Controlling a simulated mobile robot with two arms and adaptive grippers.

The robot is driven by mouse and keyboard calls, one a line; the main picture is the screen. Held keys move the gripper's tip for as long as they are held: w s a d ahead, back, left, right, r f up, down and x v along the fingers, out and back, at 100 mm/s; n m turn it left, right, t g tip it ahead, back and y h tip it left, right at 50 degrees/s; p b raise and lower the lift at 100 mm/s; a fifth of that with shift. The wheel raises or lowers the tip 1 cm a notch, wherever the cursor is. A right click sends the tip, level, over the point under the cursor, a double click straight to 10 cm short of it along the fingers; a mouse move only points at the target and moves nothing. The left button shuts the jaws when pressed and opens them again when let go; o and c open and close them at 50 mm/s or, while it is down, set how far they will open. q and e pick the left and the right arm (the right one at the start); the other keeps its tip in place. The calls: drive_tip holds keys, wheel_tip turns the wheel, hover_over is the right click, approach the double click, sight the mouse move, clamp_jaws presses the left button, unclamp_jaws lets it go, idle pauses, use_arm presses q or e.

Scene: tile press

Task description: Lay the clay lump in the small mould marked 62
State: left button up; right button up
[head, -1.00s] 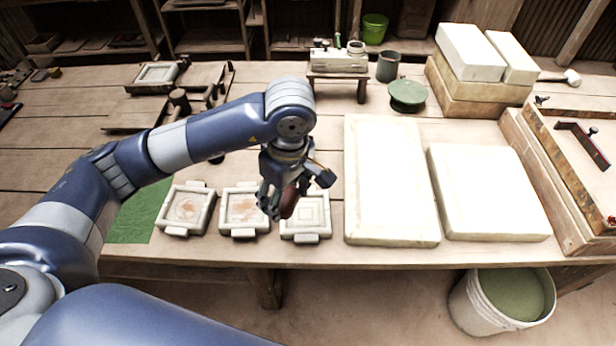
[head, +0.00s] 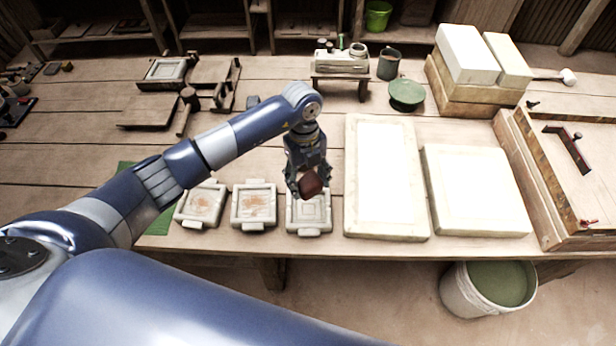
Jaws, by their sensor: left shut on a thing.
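My left gripper (head: 307,182) is shut on the reddish-brown clay lump (head: 311,184). It holds the lump over the back part of the right small mould (head: 309,225), which is pale with a stepped square recess and is partly hidden by the gripper. I cannot tell the exact height of the lump. The middle small mould (head: 254,222) and the left small mould (head: 197,218) stand to its left, both with orange-brown marks inside. No number can be read on any mould. My right gripper is not in view.
Two large pale slabs, a long one (head: 385,180) and a squarer one (head: 475,190), lie right of the moulds. A green mat (head: 160,222) lies left. The table's front edge runs close in front of the moulds. A bucket (head: 462,292) stands below.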

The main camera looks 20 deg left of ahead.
sight(307, 185)
use_arm(q)
drive_tip(key=n, duration=0.2)
drive_tip(key=n+p, duration=0.1)
drive_tip(key=n, duration=0.1)
drive_tip(key=shift+f+n, duration=0.4)
drive_tip(key=n, duration=0.1)
drive_tip(key=f+n+p, duration=0.1)
drive_tip(key=n, duration=0.1)
drive_tip(key=shift+w+t, duration=0.1)
drive_tip(key=shift+t, duration=0.3)
drive_tip(key=shift+f+n, duration=0.25)
drive_tip(key=shift+n, duration=0.55)
drive_tip(key=shift+f+b, duration=0.65)
drive_tip(key=shift+f, duration=0.35)
wheel_tip(307, 185, down, 5)
drive_tip(key=b, duration=0.4)
drive_tip(key=shift+r, duration=0.15)
drive_tip(key=shift+f+b, duration=0.45)
drive_tip(key=shift+f, duration=0.2)
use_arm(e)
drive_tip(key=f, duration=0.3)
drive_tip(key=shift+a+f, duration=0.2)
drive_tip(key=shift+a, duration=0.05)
